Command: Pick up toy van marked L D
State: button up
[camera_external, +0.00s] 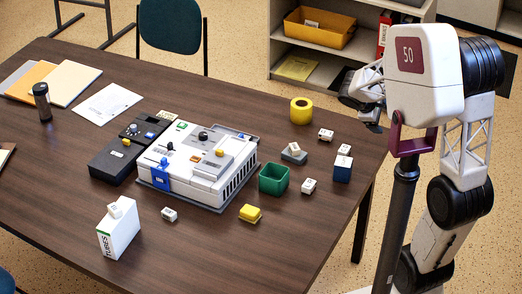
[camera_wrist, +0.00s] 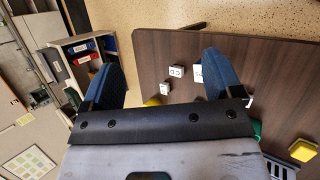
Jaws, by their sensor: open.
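Several small white van-like pieces with dark marks stand on the table. In the external view one is near the yellow roll (camera_external: 326,134), one is on a grey block (camera_external: 294,148), one is on a blue box (camera_external: 344,149), one is right of the green bin (camera_external: 309,186), and one is at the front (camera_external: 169,214). The marks are too small to tell which reads L D. My gripper (camera_external: 362,106) is open and empty above the table's right end. In the wrist view, two white pieces (camera_wrist: 177,71) (camera_wrist: 165,89) show between its blue fingers (camera_wrist: 162,80).
A white-grey console (camera_external: 200,170) fills mid-table. The green bin (camera_external: 274,178), yellow roll (camera_external: 301,110) and yellow block (camera_external: 250,213) stand around its right side. A white tubes box (camera_external: 119,232) carries another white piece (camera_external: 115,210). The right front of the table is clear.

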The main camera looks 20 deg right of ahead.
jog(key=w+f+n+t+h, duration=0.2)
jog(key=w+f+n, duration=0.35)
jog(key=w, duration=0.45)
jog(key=n+t, duration=0.6)
jog(key=n, duration=0.7)
send_near(326, 133)
jog(key=shift+w+d+f+y, duration=0.2)
jog(key=shift+w+d+y, duration=0.2)
jog(key=shift+w+d, duration=0.6)
jog(key=shift+x, duration=1.3)
jog(key=shift+x, duration=2.6)
jog(key=shift+s+f, duration=0.1)
jog(key=shift+c, duration=0.3)
jog(key=c, duration=0.9)
